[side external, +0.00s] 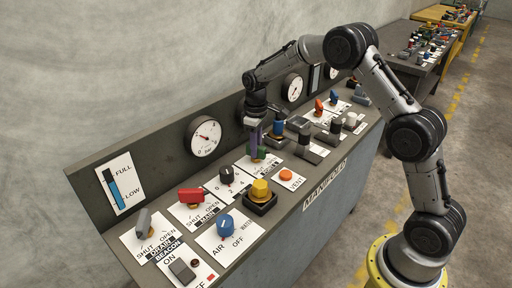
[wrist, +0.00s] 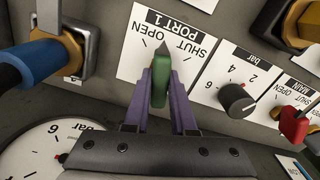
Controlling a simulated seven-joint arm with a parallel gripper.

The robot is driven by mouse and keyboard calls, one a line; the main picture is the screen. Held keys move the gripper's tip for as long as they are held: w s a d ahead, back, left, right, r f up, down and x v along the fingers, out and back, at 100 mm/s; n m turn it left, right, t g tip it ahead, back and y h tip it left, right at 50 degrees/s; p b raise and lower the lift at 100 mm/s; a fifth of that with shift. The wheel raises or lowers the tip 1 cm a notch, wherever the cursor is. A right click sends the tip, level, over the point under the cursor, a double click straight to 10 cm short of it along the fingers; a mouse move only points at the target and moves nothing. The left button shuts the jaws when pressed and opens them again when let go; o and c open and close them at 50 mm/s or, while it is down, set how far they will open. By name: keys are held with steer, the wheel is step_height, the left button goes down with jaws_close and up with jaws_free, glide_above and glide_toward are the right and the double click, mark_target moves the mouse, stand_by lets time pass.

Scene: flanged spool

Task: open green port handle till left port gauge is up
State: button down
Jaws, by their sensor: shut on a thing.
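The green port handle (wrist: 160,82) sits on a white plate (wrist: 130,55) marked SHUT, OPEN and PORT 1. My gripper (wrist: 160,85) has its purple fingers shut on the handle, one on each side. The handle's grey tip points up in the wrist view, towards the lettering. In the side external view my gripper (side external: 254,143) reaches down to the plate and hides most of the handle. Round gauges stand on the back panel: one (side external: 203,136) left of my gripper, another (side external: 291,88) right of it. A gauge (wrist: 45,150) shows partly in the wrist view; its reading is unclear.
A blue handle on a brass fitting (wrist: 32,62) stands close beside my gripper. A black knob (wrist: 238,100) and a red handle (wrist: 293,125) are on the other side. A yellow knob (side external: 261,190) stands in front. The back panel (side external: 155,165) rises behind.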

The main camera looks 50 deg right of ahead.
steer(key=n, duration=0.5)
steer(key=shift+n, duration=0.3)
steer(key=shift+r, duration=0.1)
stand_by(0.4)
steer(key=c, duration=0.7)
jaws_free()
steer(key=shift+c, duration=0.2)
step_height(320, 180, up, 14)
steer(key=shift+a, duration=0.1)
